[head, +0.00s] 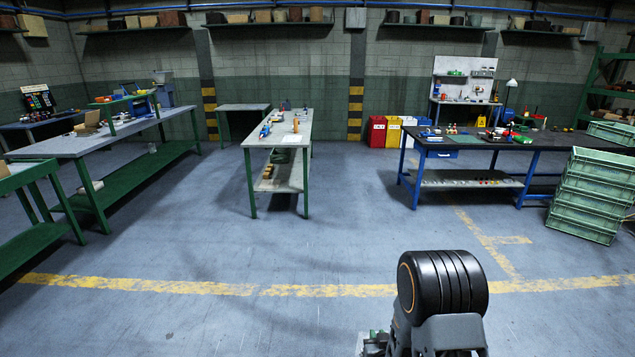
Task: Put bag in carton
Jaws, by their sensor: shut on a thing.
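My gripper (375,344) shows only in part at the bottom edge, left of my large black arm joint. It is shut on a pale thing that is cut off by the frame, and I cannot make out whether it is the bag. A brown open box that looks like a carton (88,121) stands on the long grey bench at the left, far from my gripper. I cannot make out a bag anywhere else.
The long left bench (70,147), a narrow middle bench (283,131) and a dark blue-legged bench (465,142) carry small parts. Green crates (590,196) are stacked at the right. Red, yellow and white bins stand at the back. The floor between is clear.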

